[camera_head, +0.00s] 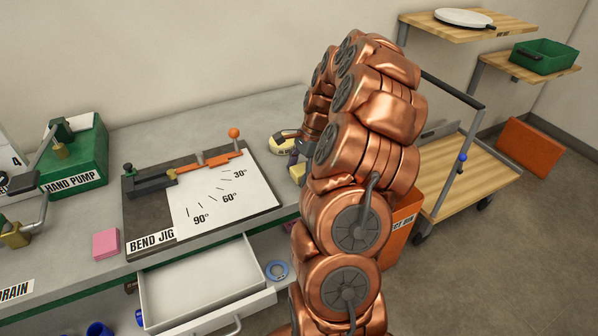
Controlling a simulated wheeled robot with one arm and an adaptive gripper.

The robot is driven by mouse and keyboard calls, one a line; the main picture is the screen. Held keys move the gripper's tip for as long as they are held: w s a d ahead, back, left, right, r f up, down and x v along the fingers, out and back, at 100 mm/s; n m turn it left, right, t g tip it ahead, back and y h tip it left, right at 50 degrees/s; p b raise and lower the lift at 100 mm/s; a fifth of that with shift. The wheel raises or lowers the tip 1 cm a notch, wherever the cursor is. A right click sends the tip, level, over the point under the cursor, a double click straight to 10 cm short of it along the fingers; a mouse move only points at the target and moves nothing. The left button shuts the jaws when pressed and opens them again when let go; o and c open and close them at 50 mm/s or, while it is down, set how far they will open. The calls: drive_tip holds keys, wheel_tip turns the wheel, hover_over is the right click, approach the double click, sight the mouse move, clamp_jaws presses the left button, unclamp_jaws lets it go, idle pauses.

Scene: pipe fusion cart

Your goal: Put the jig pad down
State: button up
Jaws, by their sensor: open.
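A pink pad (106,243), which looks like the jig pad, lies flat on the grey bench just left of the BEND JIG board (205,200). Nothing is touching it from above. My copper arm rises through the middle of the view and hides much of my gripper (298,157). The gripper is low near the bench's right end, right of the jig board and far from the pink pad. It is open. A small yellow piece shows at the gripper, and I cannot tell what it belongs to.
A green hand pump (75,158) stands at the left. An open, empty-looking drawer (200,280) juts out below the jig. A small labelled item (285,143) sits near my gripper. A wooden cart (455,175) and an orange bin (402,222) stand right.

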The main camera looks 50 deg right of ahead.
drive_tip(key=b+v, duration=0.2)
drive_tip(key=v, duration=1.1)
drive_tip(key=shift+a+r, duration=0.15)
drive_tip(key=s+a+r+n+g, duration=0.1)
drive_tip(key=a+n, duration=0.4)
drive_tip(key=a, duration=0.7)
drive_tip(key=s+a+r+n+g, duration=0.1)
drive_tip(key=s+a+r+n, duration=0.1)
drive_tip(key=a+n, duration=0.65)
drive_tip(key=s+a+f+n+h, duration=0.1)
drive_tip(key=s+a+f+n, duration=0.1)
drive_tip(key=s+a, duration=0.2)
drive_tip(key=s+a+f+n+h, duration=0.1)
drive_tip(key=s+a+f+n, duration=0.1)
drive_tip(key=s+a, duration=0.3)
drive_tip(key=s+a+f+n+g+h, duration=0.1)
drive_tip(key=s+a+f+n, duration=0.2)
drive_tip(key=s, duration=0.8)
drive_tip(key=shift+a+n, duration=0.65)
drive_tip(key=shift+a, duration=0.3)
drive_tip(key=shift+f, duration=0.15)
